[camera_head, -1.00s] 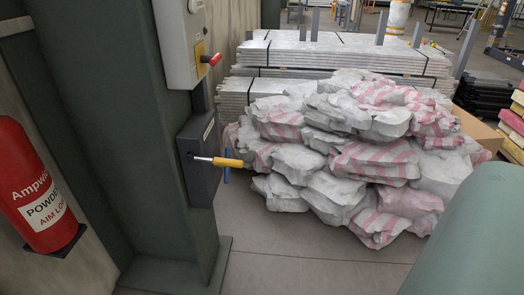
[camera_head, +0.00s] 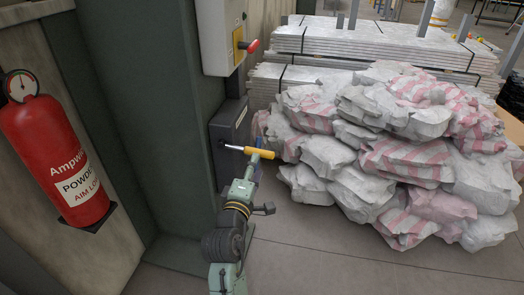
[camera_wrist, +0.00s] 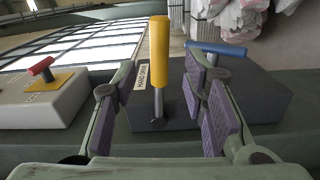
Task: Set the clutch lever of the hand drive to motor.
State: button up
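The hand drive is a dark box (camera_head: 219,143) on the green column. It also shows in the wrist view (camera_wrist: 258,103), with a partly hidden "HAND" label. A lever with a yellow grip (camera_head: 259,152) on a metal rod sticks out of the box; its grip (camera_wrist: 159,50) stands upright in the wrist view. A second, blue lever (camera_wrist: 218,48) lies sideways to its right. Which one is the clutch lever is not readable. My gripper (camera_wrist: 160,88) is open, its purple pads on either side of the yellow lever with gaps. In the head view my gripper (camera_head: 256,172) is by the yellow grip.
A grey control box (camera_head: 213,38) with a red switch (camera_head: 250,46) is above the hand drive. A fire extinguisher (camera_head: 58,155) hangs at the left. Piled sacks (camera_head: 400,150) and stacked boards (camera_head: 390,45) fill the right. Bare floor lies in front.

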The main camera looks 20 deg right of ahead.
aim_at(259, 152)
jog(key=p+x, duration=0.1)
jog(key=x, duration=0.6)
jog(key=shift+w, duration=0.1)
jog(key=shift+c, duration=0.5)
grip_shut()
